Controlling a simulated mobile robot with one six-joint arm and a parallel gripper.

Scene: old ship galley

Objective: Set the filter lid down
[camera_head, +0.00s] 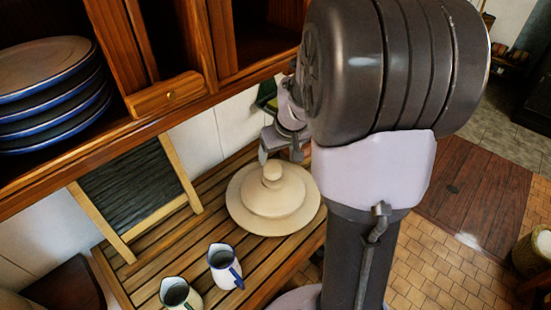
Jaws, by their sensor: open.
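The filter lid (273,205) is a cream, round, stepped lid with a broad rim and a knob on top. It rests knob up and looks level on the slatted wooden counter. My gripper (280,156) is open just above and behind the knob, with its fingers pointing down and nothing between them. I cannot tell the exact gap between the fingers and the knob. My arm partly hides the gripper and the area to the right of the lid.
A framed slate (135,190) leans against the tiled wall. Blue-rimmed plates (50,100) sit on the wooden shelf unit (165,95) overhanging the counter. Slats between slate and lid are clear.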

